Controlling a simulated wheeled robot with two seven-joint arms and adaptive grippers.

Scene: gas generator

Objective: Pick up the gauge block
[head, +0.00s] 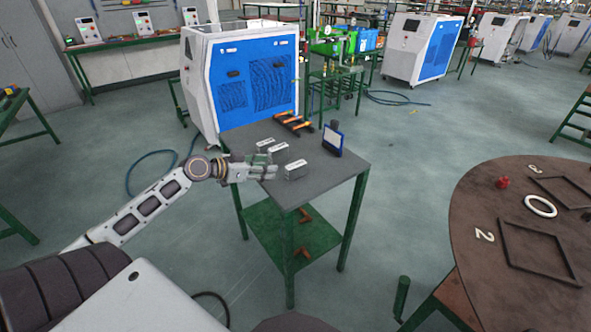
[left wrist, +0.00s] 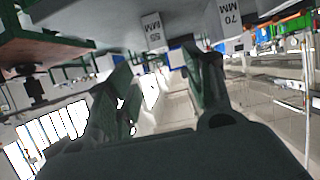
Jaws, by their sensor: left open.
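Pale grey gauge blocks with labelled tops stand on a small grey-topped table (head: 338,172). One gauge block (head: 295,170) is near the front edge, and another (head: 279,148) lies farther back. A further one behind my gripper is partly hidden. My left gripper (head: 270,172) is at the table's left edge, just left of the front block. In the left wrist view the gripper (left wrist: 162,82) is open, with nothing clearly held between its fingers. Beyond them, upside down, are a block marked 70 MM (left wrist: 230,18) and another marked MM (left wrist: 152,35). My right gripper is not in view.
A blue-faced stand (head: 332,140) and orange-handled tools (head: 293,122) are on the same table, behind the blocks. A blue-and-white machine (head: 245,80) stands behind it. A round brown table (head: 480,205) is at right, with open floor between.

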